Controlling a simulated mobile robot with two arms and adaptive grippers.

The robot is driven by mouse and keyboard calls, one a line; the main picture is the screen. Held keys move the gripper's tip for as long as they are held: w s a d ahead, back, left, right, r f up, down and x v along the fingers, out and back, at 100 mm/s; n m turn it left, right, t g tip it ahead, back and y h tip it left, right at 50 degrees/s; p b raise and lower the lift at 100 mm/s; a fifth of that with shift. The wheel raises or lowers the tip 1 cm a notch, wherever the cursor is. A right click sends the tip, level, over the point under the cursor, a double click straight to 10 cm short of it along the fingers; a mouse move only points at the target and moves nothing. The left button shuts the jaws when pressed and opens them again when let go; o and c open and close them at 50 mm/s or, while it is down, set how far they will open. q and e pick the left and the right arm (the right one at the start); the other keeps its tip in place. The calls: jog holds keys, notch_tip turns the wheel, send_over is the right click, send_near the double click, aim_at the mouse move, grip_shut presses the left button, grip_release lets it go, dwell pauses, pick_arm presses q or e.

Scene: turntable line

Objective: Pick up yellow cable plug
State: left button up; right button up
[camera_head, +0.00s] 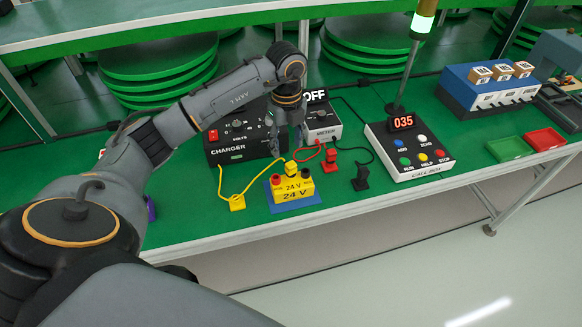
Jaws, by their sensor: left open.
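A yellow cable plug (237,202) stands on the green table, left of a yellow 24 V block (293,188) on a blue base. Another yellow piece (291,168) sits at the top of the block. A yellow cable (221,182) loops from the charger side past the standing plug toward the block. My left gripper (289,147) points down, open, behind and above the block. It looks empty, and its exact gap to the yellow piece on the block cannot be told. My right gripper is not in view.
The black charger box (230,151) and a meter box (325,133) stand behind. A red plug (330,160) and a black plug (361,180) are right of the block. The call box (408,160), with its lamp pole, stands further right. Green (500,147) and red trays (545,142) lie beyond.

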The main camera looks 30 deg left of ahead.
aim_at(291, 164)
pick_arm(q)
notch_tip(291, 164, down, 3)
jog(key=shift+f, duration=0.15)
jog(key=f, duration=0.1)
jog(key=f+p, duration=0.1)
jog(key=f, duration=0.1)
jog(key=d+f+p, duration=0.1)
jog(key=shift+w+f, duration=0.2)
jog(key=shift+f, duration=0.5)
grip_shut()
